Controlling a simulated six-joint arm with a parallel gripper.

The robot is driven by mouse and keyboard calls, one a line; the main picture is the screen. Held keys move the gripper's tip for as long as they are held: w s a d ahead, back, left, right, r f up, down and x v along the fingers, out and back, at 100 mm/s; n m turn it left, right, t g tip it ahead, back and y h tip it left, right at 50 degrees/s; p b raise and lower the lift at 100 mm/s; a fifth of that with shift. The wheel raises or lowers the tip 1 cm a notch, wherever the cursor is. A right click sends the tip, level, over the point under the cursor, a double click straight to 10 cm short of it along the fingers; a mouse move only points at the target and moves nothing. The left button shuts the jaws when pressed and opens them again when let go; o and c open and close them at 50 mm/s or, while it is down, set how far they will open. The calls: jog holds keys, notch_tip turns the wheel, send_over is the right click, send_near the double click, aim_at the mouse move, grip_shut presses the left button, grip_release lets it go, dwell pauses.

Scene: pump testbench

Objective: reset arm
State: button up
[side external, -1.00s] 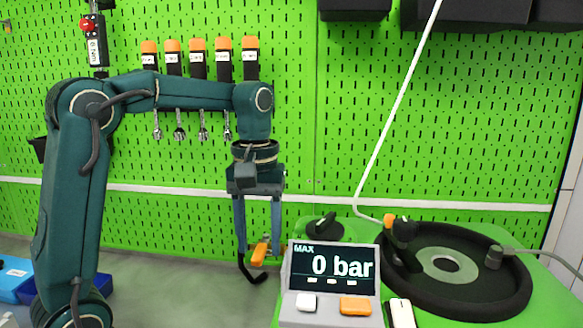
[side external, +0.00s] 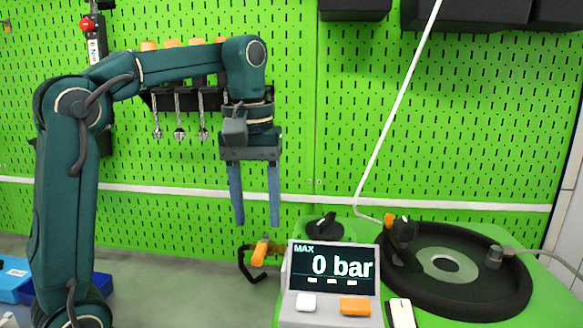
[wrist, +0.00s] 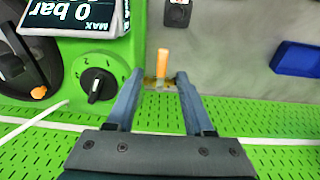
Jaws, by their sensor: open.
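My gripper (side external: 256,224) is open and empty. It points down in front of the pegboard, above and slightly left of the pressure display. Its two fingers also show in the wrist view (wrist: 155,88). An orange-handled tool (side external: 259,252) with a dark hooked part is low beside the display box, below my fingertips and apart from them. In the wrist view the orange handle (wrist: 162,62) shows between the fingers, farther away.
The display (side external: 333,268) reads MAX 0 bar. A black knob (side external: 325,226) sits behind it. A round black fixture (side external: 455,295) is on the green bench at right. Several orange-handled tools hang on the pegboard (side external: 300,100). Blue bins (side external: 18,280) stand at left.

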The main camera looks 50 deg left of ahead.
jog(key=s+d+f+m+t, duration=0.5)
jog(key=s+f+m, duration=0.2)
jog(key=s+m, duration=0.1)
jog(key=shift+s+f+m, duration=0.35)
jog(key=shift+s+m, duration=0.05)
jog(key=shift+s, duration=0.3)
jog(key=shift+d, duration=0.1)
